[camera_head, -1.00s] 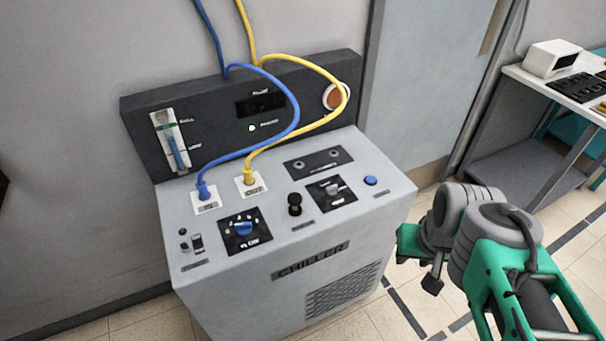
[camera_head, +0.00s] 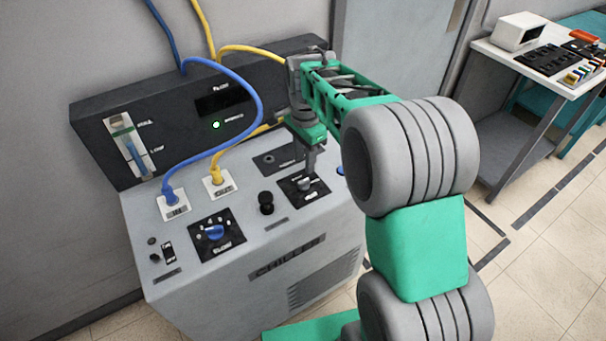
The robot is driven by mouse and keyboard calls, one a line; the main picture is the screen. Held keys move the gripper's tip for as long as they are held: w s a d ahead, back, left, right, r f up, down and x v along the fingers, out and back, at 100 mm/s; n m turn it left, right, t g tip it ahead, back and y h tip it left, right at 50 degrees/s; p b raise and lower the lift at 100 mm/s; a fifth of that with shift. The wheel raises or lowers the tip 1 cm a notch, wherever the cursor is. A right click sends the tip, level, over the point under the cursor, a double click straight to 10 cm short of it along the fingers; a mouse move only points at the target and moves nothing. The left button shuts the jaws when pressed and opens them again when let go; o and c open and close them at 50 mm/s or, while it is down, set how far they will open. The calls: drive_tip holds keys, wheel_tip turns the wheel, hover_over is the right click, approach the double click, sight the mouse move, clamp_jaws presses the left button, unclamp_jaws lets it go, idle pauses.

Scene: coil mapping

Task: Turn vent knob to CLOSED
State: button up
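A grey knob (camera_head: 304,184) sits on a black square plate on the chiller's (camera_head: 245,246) sloped top, right of centre. It looks like the vent knob, but its lettering is too small to read. My gripper (camera_head: 310,169) points down just above this knob, close to it or touching it; I cannot tell which. The fingers look narrow and near each other, and their gap does not show clearly. The knob's exact pointer direction is also unclear.
A black knob (camera_head: 266,203) and a blue dial (camera_head: 214,232) stand to the left. A blue hose (camera_head: 250,88) and a yellow hose (camera_head: 229,155) loop from the back panel to the top. My arm hides the panel's right end. A side table (camera_head: 520,56) stands at right.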

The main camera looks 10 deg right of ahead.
sight(304, 180)
drive_tip(key=shift+m, duration=0.4)
drive_tip(key=f, duration=0.5)
drive_tip(key=w+f+p, duration=0.1)
drive_tip(key=f, duration=0.2)
drive_tip(key=shift+f, duration=0.2)
clamp_jaws()
